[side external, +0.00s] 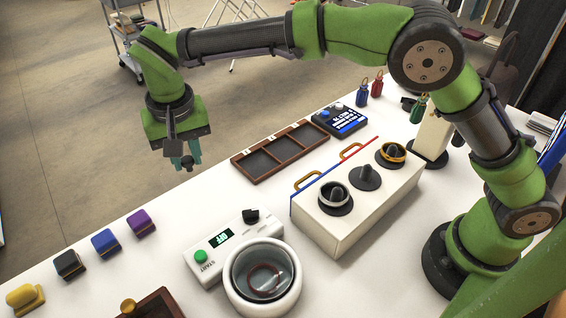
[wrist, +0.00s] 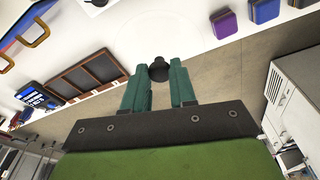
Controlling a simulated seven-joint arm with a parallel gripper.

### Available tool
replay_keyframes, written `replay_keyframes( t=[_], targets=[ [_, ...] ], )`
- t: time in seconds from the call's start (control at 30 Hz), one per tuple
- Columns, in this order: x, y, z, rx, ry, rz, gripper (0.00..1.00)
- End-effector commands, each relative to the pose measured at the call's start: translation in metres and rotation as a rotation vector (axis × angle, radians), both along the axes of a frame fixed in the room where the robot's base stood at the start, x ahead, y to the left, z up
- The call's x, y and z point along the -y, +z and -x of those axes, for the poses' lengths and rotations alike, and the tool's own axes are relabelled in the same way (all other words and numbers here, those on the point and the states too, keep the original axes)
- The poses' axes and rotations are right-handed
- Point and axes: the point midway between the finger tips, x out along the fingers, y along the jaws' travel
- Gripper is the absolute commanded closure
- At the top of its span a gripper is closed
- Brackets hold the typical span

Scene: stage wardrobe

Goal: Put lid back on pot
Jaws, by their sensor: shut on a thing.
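The pot (side external: 234,292) is white and round with a grey inner wall, and it stands open at the front of the white table. A reddish ring (side external: 264,281) shows inside it. My gripper (side external: 186,163) is high up, to the left of the pot and beyond it, near the table's far edge. In the wrist view its teal fingers (wrist: 160,84) are shut on a small black knob (wrist: 159,70). A faint pale round outline shows around the knob's far side; it looks like a clear lid, but it is hard to make out.
A white control box (side external: 222,256) with a green button touches or nearly touches the pot. A white block (side external: 345,238) with black knobs stands to its right. A brown compartment tray (side external: 280,152) lies behind. Several coloured blocks (side external: 105,242) line the left edge.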

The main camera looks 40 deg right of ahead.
Motion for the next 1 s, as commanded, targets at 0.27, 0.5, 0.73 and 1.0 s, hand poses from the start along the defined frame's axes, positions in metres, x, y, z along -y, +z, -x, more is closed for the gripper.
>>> replay_keyframes(
  t=[0.27, 0.5, 0.73, 1.0],
  targets=[
    [-0.006, 0.020, 0.097, 0.004, 0.689, -0.001, 1.00],
    [0.001, 0.010, 0.167, 0.002, 1.323, -0.001, 1.00],
    [0.009, -0.010, 0.201, 0.000, 1.761, -0.001, 1.00],
    [0.009, -0.016, 0.201, 0.000, 1.950, -0.001, 1.00]
  ],
)
